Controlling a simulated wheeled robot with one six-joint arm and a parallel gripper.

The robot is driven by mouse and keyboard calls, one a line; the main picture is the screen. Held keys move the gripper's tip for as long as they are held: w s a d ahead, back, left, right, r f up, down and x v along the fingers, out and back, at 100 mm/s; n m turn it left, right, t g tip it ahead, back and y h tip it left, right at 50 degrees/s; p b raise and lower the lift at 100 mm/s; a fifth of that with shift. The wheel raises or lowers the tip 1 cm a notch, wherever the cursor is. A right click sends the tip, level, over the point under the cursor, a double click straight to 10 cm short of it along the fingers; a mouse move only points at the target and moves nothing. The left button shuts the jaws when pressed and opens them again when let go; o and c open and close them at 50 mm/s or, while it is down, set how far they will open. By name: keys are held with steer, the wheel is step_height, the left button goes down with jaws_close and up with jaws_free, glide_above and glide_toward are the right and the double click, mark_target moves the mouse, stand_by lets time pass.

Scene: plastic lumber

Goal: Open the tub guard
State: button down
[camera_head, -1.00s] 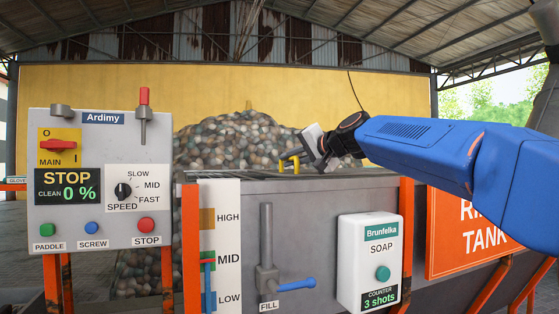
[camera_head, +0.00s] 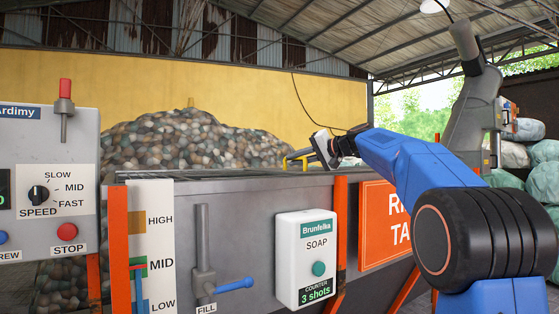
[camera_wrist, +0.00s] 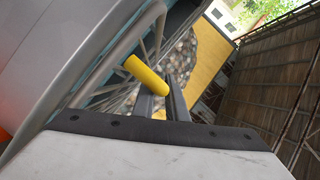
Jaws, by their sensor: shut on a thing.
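The tub guard (camera_head: 200,175) is a grey grating along the top of the grey tank. Its yellow handle (camera_head: 305,161) shows as a small sliver beside my gripper (camera_head: 318,155) in the head view. In the wrist view the yellow handle (camera_wrist: 145,73) is a thick round bar, with grey frame bars of the guard (camera_wrist: 112,62) behind it. The fingers of my gripper (camera_wrist: 162,95) are shut on the handle near its end. A grey bar near the gripper slants upward in the head view; I cannot tell how far the guard is raised.
A control panel (camera_head: 45,170) with a speed knob stands at the left. The fill lever (camera_head: 204,250) and soap dispenser (camera_head: 307,258) are on the tank front. An orange sign (camera_head: 385,222) is behind my arm. Stuffed sacks (camera_head: 525,165) lie at the right.

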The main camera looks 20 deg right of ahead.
steer(key=shift+w+d, duration=0.3)
steer(key=shift+d, duration=0.55)
steer(key=shift+w+d, duration=0.25)
steer(key=shift+d, duration=0.6)
steer(key=c, duration=1.8)
jaws_free()
steer(key=shift+o, duration=0.2)
steer(key=v, duration=1.7)
steer(key=shift+s, duration=0.2)
steer(key=shift+d, duration=0.15)
